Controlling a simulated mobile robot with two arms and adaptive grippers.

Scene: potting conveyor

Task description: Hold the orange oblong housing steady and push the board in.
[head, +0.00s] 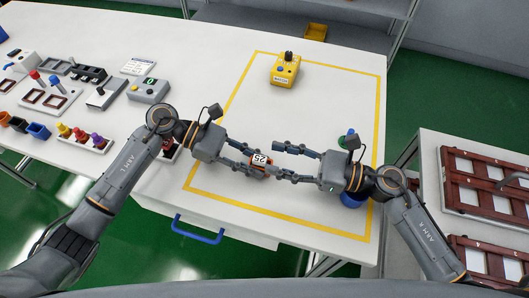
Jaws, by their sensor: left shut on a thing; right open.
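The orange oblong housing (262,167) is between the fingers of my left gripper (256,160), inside the yellow outline near the table's front. A white label reading 25 shows on its top. My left gripper is shut on it. My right gripper (284,162) is open, its fingers pointing left, with the lower fingertip close to the housing's right side; I cannot tell if they touch. No separate board can be made out; the fingers and label hide much of the housing.
A yellow device (286,70) with a black knob stands at the back of the outlined area. A blue round thing (352,200) and a green one are partly behind my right arm. Fixtures and colored cups (38,131) fill the left. Red-brown trays (486,185) stand at right.

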